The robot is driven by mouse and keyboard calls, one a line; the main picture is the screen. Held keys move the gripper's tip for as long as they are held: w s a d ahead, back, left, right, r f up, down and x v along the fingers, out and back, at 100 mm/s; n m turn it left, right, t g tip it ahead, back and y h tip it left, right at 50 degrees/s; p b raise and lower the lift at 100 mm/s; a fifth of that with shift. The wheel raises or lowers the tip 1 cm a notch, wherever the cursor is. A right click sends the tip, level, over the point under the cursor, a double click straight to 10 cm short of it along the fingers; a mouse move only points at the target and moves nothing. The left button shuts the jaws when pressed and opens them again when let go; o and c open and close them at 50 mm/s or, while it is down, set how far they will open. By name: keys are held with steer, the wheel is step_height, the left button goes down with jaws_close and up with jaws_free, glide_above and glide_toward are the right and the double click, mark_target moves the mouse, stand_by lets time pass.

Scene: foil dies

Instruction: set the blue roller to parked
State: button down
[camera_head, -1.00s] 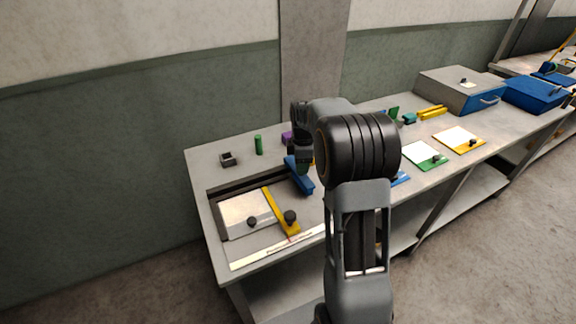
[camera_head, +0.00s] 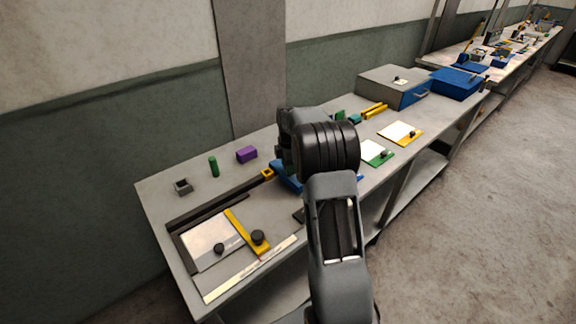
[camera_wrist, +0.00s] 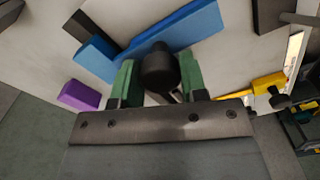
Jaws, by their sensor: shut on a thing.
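The blue roller is a long blue bar with a black knob. In the wrist view the blue bar (camera_wrist: 190,30) lies across the upper middle, beside a dark rail (camera_wrist: 92,30). My gripper (camera_wrist: 158,72) has its green fingers on both sides of the black knob (camera_wrist: 160,66) and is shut on it. In the head view only part of the blue roller (camera_head: 287,178) shows at the rail's right end; my arm hides the rest and the fingertips. I see no readable parked mark.
A yellow bar with a black knob (camera_head: 245,231) lies over a white plate (camera_head: 208,243) at the left. A purple block (camera_head: 246,154), green cylinder (camera_head: 213,167) and dark socket (camera_head: 182,187) stand behind the rail. Coloured boards and a grey box (camera_head: 392,86) are further right.

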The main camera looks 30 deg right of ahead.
steer(key=shift+d+r, duration=0.1)
steer(key=shift+d, duration=0.1)
steer(key=c, duration=0.8)
jaws_free()
steer(key=shift+d, duration=0.15)
steer(key=shift+c, duration=0.2)
steer(key=shift+o, duration=0.8)
step_height(320, 180, up, 14)
